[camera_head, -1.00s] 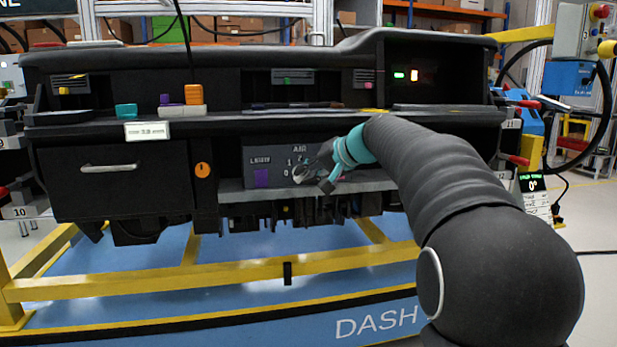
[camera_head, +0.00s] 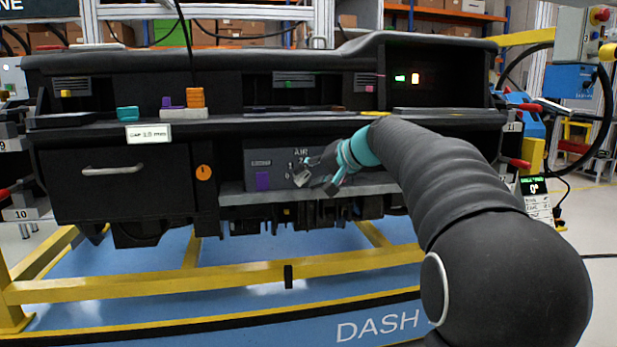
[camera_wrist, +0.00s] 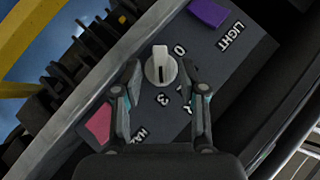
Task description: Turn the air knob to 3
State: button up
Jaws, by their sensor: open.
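The air knob (camera_wrist: 161,68) is a pale round dial with a raised grip, on a grey panel (camera_wrist: 235,75). In the wrist view, "0" is printed to its upper right and "3" below it. Other marks are partly hidden by the right finger. My gripper (camera_wrist: 163,70) is open, with one finger on each side of the knob. I cannot tell whether either finger touches it. In the head view, my gripper (camera_head: 306,174) is at the panel under the "AIR" label and largely covers the knob.
A purple switch (camera_wrist: 208,12) marked "LIGHT" sits beside the knob, also seen in the head view (camera_head: 262,181). A pink control (camera_wrist: 99,124) is near the left finger. The dashboard ledge (camera_head: 230,127) overhangs the panel; a grey lip (camera_head: 232,196) runs below.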

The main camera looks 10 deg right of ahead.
jog(key=v, duration=1.1)
jog(key=s+d+f+m+g+h, duration=0.1)
jog(key=s+f+h, duration=0.15)
jog(key=f, duration=0.45)
jog(key=s+d+f+m+g+h, duration=0.1)
jog(key=s+d+f+g, duration=0.15)
jog(key=f, duration=0.45)
jog(key=s+a+f+n+h+p, duration=0.1)
jog(key=s+a+f+n, duration=0.1)
jog(key=s, duration=0.7)
jog(key=s+a+f+n+h+p, duration=0.1)
jog(key=s+a+f, duration=0.3)
jog(key=s, duration=0.5)
jog(key=s+a+f+n+h+p, duration=0.1)
jog(key=s+a+f+n+p, duration=0.1)
jog(key=s, duration=0.7)
jog(key=shift+a+f+n+g, duration=0.35)
jog(key=shift+a+f+n, duration=0.15)
jog(key=shift+a+f, duration=0.6)
